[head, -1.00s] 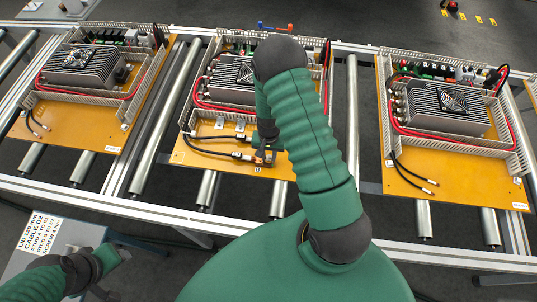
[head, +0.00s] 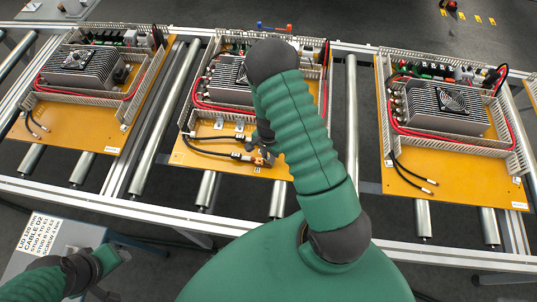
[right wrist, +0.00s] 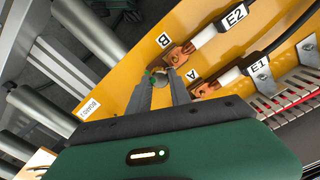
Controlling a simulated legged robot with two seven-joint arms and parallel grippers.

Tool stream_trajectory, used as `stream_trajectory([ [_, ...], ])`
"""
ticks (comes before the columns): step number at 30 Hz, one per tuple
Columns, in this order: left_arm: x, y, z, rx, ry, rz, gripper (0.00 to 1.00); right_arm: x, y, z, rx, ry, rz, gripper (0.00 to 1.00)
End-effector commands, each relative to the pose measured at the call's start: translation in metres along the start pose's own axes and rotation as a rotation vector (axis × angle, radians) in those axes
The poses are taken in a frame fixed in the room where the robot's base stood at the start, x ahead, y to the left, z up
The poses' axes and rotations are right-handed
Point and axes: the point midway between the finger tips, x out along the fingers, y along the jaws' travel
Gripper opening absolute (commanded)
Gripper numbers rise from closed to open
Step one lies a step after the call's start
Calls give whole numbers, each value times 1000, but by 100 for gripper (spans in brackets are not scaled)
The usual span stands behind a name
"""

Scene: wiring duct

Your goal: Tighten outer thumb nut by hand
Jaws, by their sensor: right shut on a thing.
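My right gripper (right wrist: 158,80) is shut on a small round metal piece (right wrist: 155,77), seemingly the thumb nut, near the letter B on the orange board (right wrist: 125,60). The fingers hide much of it. Beside it is the copper lug (right wrist: 180,54) of the cable marked E2 (right wrist: 234,17). A second copper lug (right wrist: 207,87), of the cable marked E1 (right wrist: 259,64), lies near the letter A. In the head view the right gripper (head: 264,153) is over the front of the middle board (head: 215,164). My left gripper (head: 122,256) is low at the left, its fingers unclear.
Boards with finned grey units stand on the roller conveyor at left (head: 65,128) and right (head: 455,190). A grey surface with a printed label (head: 40,232) is at lower left. Slotted ducts and metal clips edge the middle board.

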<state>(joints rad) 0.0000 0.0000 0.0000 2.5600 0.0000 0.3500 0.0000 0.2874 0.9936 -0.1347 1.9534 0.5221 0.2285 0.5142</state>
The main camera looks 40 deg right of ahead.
Motion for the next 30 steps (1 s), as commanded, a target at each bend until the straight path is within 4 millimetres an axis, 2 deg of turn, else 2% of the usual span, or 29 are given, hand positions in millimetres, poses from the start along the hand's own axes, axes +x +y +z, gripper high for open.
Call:
stream_trajectory([
  [1,-1,0,0,0,0,0,47,-3,-5,-3,1,9,-11,0],
  [9,-1,0,0,0,0,0,47,-3,-5,-3,0,9,-11,0],
  [10,-1,0,0,0,0,0,47,-3,-5,-3,0,9,-11,28],
  [14,0,0,0,0,0,0,47,-2,-4,-2,-1,6,-8,45],
  [24,0,0,0,0,0,0,47,-3,-2,-1,-1,3,-3,47],
  [26,0,0,0,0,0,0,47,-9,-2,-1,-2,4,-3,47],
  [30,1,0,0,0,0,0,47,-39,-3,-1,-3,6,-7,47],
])
